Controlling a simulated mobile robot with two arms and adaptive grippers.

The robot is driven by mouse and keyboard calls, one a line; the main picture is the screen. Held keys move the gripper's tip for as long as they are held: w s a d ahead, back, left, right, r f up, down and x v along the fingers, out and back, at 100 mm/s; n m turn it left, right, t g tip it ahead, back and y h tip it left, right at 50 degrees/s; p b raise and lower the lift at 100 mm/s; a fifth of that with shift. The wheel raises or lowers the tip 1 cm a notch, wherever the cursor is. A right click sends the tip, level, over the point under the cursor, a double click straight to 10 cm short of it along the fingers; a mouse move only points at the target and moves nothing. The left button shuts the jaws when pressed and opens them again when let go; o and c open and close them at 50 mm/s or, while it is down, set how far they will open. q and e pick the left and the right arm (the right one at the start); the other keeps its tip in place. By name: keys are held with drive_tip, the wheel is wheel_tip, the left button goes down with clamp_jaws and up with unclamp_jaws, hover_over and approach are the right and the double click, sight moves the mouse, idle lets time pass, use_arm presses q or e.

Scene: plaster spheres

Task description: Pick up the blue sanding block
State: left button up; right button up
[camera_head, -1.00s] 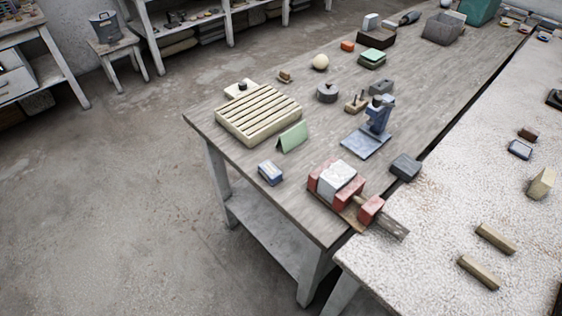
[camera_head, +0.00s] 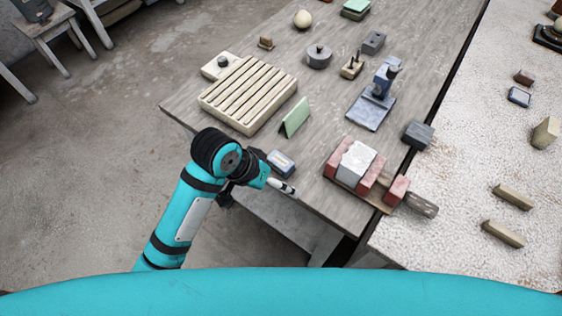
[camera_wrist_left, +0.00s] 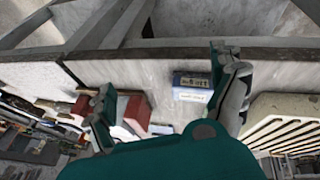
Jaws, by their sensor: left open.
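The blue sanding block (camera_head: 281,164) lies on the wooden table near its front left edge, with a pale label on top. It also shows in the left wrist view (camera_wrist_left: 192,88), between the two open fingers and nearer the right-hand one. My left gripper (camera_head: 268,192) is open and empty beside the table's edge, just in front of the block. The wrist view shows the left gripper's fingers (camera_wrist_left: 165,88) spread apart. I cannot tell whether a finger touches the block. My right gripper is not in view.
A slatted cream rack (camera_head: 247,95) and a green folded card (camera_head: 295,117) stand behind the block. A red and white clamped piece (camera_head: 355,165) lies to its right, with a blue stand (camera_head: 373,108) behind. Bare table lies between block and clamp.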

use_arm(q)
drive_tip(key=w+d+r+m+g+y, duration=0.1)
drive_tip(key=w+d+r+m+g, duration=0.15)
drive_tip(key=w+d+r, duration=0.35)
drive_tip(key=y, duration=0.4)
approach(280, 160)
drive_tip(key=shift+t, duration=0.25)
drive_tip(key=f, duration=0.1)
drive_tip(key=f+p, duration=0.1)
drive_tip(key=f, duration=0.1)
drive_tip(key=f+p, duration=0.1)
drive_tip(key=f, duration=0.1)
drive_tip(key=shift+s+d, duration=0.2)
drive_tip(key=shift+d, duration=0.1)
drive_tip(key=f+p, duration=0.1)
drive_tip(key=f, duration=0.1)
drive_tip(key=a+f, duration=0.1)
drive_tip(key=f, duration=0.1)
drive_tip(key=shift+s+f+p, duration=0.1)
drive_tip(key=shift+f+p, duration=0.25)
drive_tip(key=shift+f, duration=0.05)
drive_tip(key=shift+d+f, duration=0.1)
drive_tip(key=shift+f, duration=0.25)
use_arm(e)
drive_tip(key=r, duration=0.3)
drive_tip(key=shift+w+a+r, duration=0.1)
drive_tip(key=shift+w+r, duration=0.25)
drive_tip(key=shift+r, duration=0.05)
use_arm(q)
drive_tip(key=shift+c, duration=0.2)
